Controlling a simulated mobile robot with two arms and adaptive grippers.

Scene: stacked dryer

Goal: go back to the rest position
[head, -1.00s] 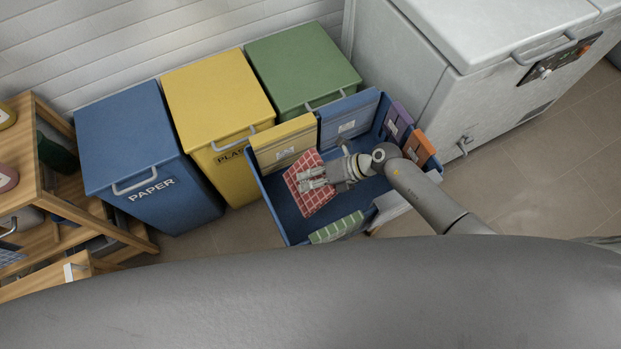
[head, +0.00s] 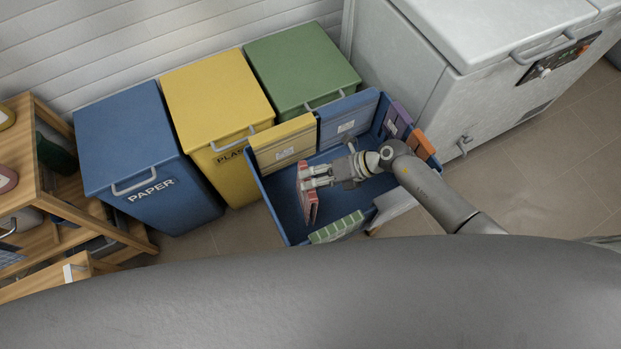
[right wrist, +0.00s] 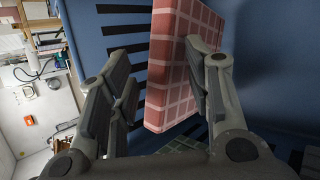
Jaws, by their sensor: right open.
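My right gripper (head: 303,179) reaches into a blue crate (head: 280,208) from the right. Its fingers are apart, as the right wrist view (right wrist: 162,85) shows. A red checked flat piece (head: 310,207) stands on edge in the crate at the fingertips. In the right wrist view this piece (right wrist: 176,65) lies between the open fingers, close to the right one; I cannot tell whether they touch. My left gripper is not in view.
Paper (head: 150,160), yellow (head: 215,90) and green (head: 300,65) bins stand behind. A white chest (head: 480,80) is right, wooden shelf (head: 50,190) left.

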